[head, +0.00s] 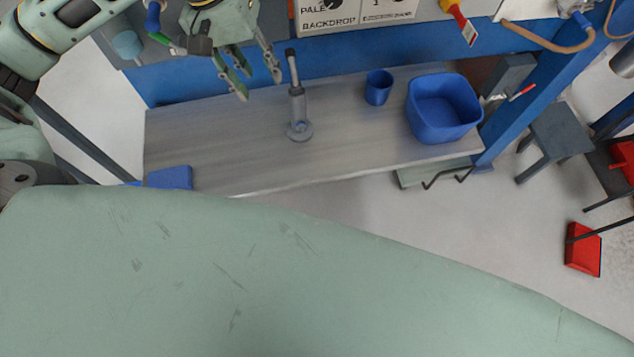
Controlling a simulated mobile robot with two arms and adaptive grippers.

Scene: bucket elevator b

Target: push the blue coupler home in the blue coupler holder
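My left gripper (260,88) hangs at the top left, above the back edge of the bench, with its fingers spread and nothing between them. A small blue piece (153,17) with a green part beside it shows at the top left, left of the gripper; it may be the blue coupler, but I cannot tell. Another blue fitting (575,6) with a tan hose shows at the top right edge. I cannot make out a blue coupler holder or how deep any coupler sits. My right gripper is not in view.
The grey bench (220,135) carries a grey pump-like tool (298,105), a blue cup (378,87) and a blue tub (443,108). A labelled panel (355,14) is behind. A grey stool (558,132) and red dustpan (583,250) stand right. The bench's left part is mostly clear.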

